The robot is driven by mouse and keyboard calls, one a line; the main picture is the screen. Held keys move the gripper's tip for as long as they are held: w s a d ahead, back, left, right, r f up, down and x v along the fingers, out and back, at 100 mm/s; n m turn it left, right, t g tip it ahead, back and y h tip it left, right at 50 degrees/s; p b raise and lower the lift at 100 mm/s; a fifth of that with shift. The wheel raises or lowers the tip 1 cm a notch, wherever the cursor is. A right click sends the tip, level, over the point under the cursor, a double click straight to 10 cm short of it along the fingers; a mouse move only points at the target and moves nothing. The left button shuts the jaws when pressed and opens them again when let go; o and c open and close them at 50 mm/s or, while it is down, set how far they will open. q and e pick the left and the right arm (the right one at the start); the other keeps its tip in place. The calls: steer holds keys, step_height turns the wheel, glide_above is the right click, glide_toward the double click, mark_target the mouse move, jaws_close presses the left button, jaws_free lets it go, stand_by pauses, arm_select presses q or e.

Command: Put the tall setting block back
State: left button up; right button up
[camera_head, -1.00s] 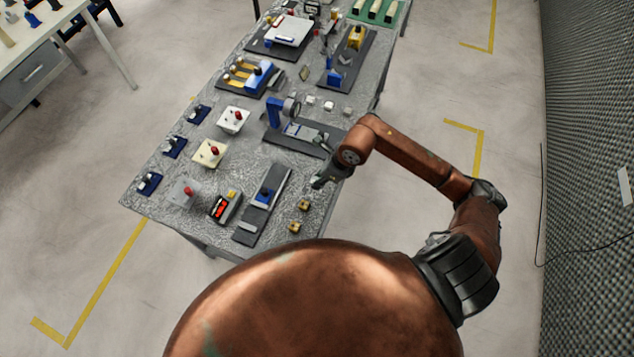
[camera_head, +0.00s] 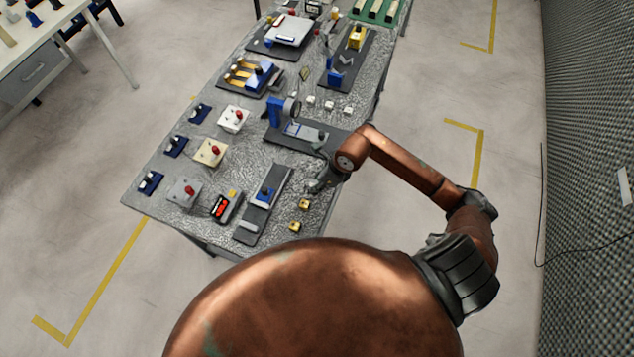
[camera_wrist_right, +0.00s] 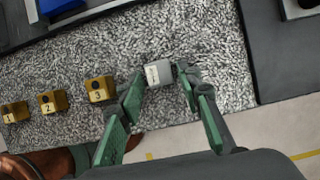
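In the right wrist view a small grey block (camera_wrist_right: 158,73) with a pale label stands at the end of a row of brass blocks; its label is too small to read, and I cannot tell its height. My right gripper (camera_wrist_right: 162,80) has one green finger on each side of it, with narrow gaps seeming to show. My left gripper is out of view.
A dark rail fixture with a blue part (camera_head: 265,195) lies left of the brass blocks. A gauge stand with a dark base (camera_head: 290,140) is just beyond the gripper. Small white blocks (camera_head: 329,106) stand farther back. The floor right of the table is clear.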

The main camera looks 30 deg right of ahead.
steer(key=shift+o, duration=0.4)
steer(key=shift+r, duration=0.25)
steer(key=v, duration=1.1)
steer(key=shift+r+b, duration=0.3)
steer(key=shift+r, duration=0.05)
steer(key=shift+s, duration=0.1)
